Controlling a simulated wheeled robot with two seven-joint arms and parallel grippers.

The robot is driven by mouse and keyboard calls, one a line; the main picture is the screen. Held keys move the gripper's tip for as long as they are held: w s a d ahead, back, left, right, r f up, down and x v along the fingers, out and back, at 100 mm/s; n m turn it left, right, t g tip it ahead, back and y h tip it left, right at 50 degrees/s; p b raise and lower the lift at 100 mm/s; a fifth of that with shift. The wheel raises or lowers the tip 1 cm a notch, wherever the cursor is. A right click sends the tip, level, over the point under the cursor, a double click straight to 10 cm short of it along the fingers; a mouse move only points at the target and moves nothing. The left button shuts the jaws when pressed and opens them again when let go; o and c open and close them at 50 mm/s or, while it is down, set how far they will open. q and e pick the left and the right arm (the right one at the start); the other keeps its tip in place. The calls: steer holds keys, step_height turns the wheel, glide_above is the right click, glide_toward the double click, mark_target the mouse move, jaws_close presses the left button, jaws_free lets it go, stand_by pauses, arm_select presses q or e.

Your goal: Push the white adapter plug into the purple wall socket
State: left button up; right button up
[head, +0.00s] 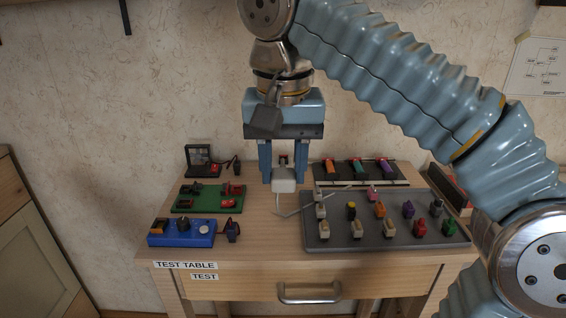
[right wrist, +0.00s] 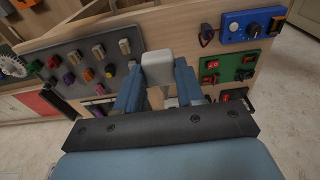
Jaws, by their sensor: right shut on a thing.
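The white adapter plug (head: 284,180) is held between the two blue fingers of my right gripper (head: 283,172), above the middle of the table. In the right wrist view the plug (right wrist: 157,66) shows as a pale block between the fingertips of the gripper (right wrist: 157,86). A purple piece (head: 385,166), which looks like the purple socket, sits at the right end of a dark strip at the back of the table. It is apart from the plug, to its right. I cannot make out its opening. My left gripper is not in view.
A grey tray (head: 318,237) with several coloured plugs lies right of the gripper. Orange (head: 331,167) and green (head: 358,166) pieces share the dark strip. Green (head: 182,204) and blue (head: 160,240) boards are on the left. Bare wood (head: 262,232) lies between.

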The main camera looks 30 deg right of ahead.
steer(key=w+d+f+m+t+y+b, duration=0.2)
steer(key=w+d+f+t+y+b, duration=0.15)
steer(key=w+d+f, duration=0.35)
steer(key=w+d+r+m+t+b, duration=0.1)
steer(key=w+d+r+m+t, duration=0.15)
steer(key=d, duration=0.25)
steer(key=w+d+r+m+t+b, duration=0.1)
steer(key=d+r+m+t, duration=0.15)
steer(key=d, duration=0.35)
arm_select(q)
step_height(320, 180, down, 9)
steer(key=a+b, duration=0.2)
steer(key=b, duration=0.1)
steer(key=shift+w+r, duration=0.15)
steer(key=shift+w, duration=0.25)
arm_select(e)
steer(key=s+d+r+m+t+h, duration=0.2)
steer(key=s+d+m+h, duration=0.4)
steer(key=d, duration=0.7)
steer(key=s+d+r+m+t+h, duration=0.2)
steer(key=s+d+m+h, duration=0.4)
steer(key=d, duration=0.7)
steer(key=s+h, duration=0.2)
steer(key=s, duration=0.1)
steer(key=shift+d, duration=0.2)
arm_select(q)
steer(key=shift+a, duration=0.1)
arm_select(e)
steer(key=shift+w+t, duration=0.1)
steer(key=shift+t, duration=0.15)
